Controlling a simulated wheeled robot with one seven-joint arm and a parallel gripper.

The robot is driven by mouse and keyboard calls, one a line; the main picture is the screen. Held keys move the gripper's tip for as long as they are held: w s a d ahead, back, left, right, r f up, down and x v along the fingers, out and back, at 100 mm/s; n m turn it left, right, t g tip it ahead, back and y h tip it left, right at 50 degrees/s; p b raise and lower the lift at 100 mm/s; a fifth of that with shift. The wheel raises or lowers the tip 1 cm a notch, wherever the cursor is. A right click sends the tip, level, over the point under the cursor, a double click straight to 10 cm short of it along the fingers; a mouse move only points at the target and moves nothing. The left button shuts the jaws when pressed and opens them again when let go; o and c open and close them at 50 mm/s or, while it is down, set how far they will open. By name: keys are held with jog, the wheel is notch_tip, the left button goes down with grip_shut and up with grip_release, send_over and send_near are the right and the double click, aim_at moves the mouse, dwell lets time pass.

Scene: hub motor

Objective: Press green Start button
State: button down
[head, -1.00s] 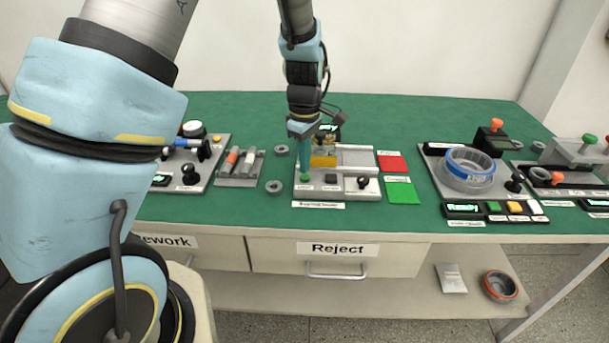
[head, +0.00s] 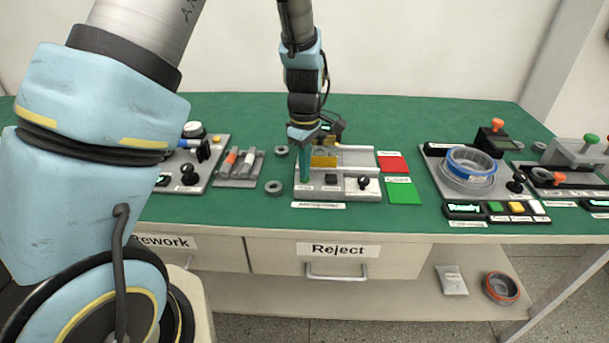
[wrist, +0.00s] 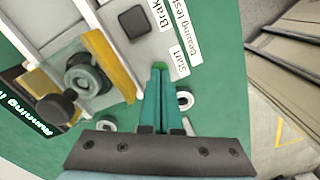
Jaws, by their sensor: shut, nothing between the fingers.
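My gripper (head: 304,180) is shut and empty, its teal fingers pointing down at the front left corner of the grey bearing tester (head: 342,187). In the wrist view the fingertips (wrist: 159,76) reach the green Start button (wrist: 160,65), of which only a small sliver shows beside the Start label (wrist: 180,61). The fingers hide the button in the head view. The tips look to be touching it. The tester's display (wrist: 20,108) reads "Running" in the wrist view.
The black Brake button (wrist: 134,22) sits beside Start, and a black knob (head: 364,183) is further right. Loose grey rings (head: 273,187) lie left of the tester. Red (head: 391,162) and green (head: 404,193) mats lie to its right. Another station (head: 468,170) with its own buttons stands further right.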

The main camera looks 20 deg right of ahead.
notch_tip(320, 180, up, 14)
jog(key=p, duration=1.1)
jog(key=shift+p, duration=0.4)
jog(key=w+a+r+m+b, duration=0.1)
jog(key=a+r+m, duration=0.1)
jog(key=a, duration=0.7)
jog(key=w+a+r+m+b, duration=0.1)
jog(key=a+m+b, duration=0.1)
jog(key=a, duration=0.6)
jog(key=s+a+r+m+t+b, duration=0.1)
jog(key=s+a+m, duration=0.3)
jog(key=a, duration=0.9)
jog(key=shift+s+r+t+b, duration=0.2)
jog(key=shift+s+t+b, duration=0.15)
jog(key=shift+s, duration=0.7)
jog(key=shift+a, duration=0.1)
